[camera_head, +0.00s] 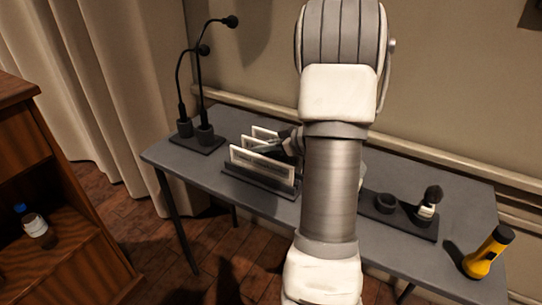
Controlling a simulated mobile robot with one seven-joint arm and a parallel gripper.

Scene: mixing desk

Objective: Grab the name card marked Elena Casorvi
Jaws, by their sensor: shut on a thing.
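Three white name cards stand in a row in a dark holder (248,184) on the grey desk: a front card (262,166), a middle card (250,141) and a back card (263,132). Their lettering is too small to read, so I cannot tell which is marked Elena Casorvi. My gripper (273,146) reaches in from the right behind the front card, at the middle card, and is shut on a name card. The front card and my arm hide part of the fingers and the cards' right side.
Two gooseneck microphones (203,131) stand at the desk's left end. Right of my arm are a tray (413,225) with a dark cup (385,202) and a brush (428,201), then a yellow flashlight (489,253). A wooden cabinet holding a bottle (35,225) stands at left.

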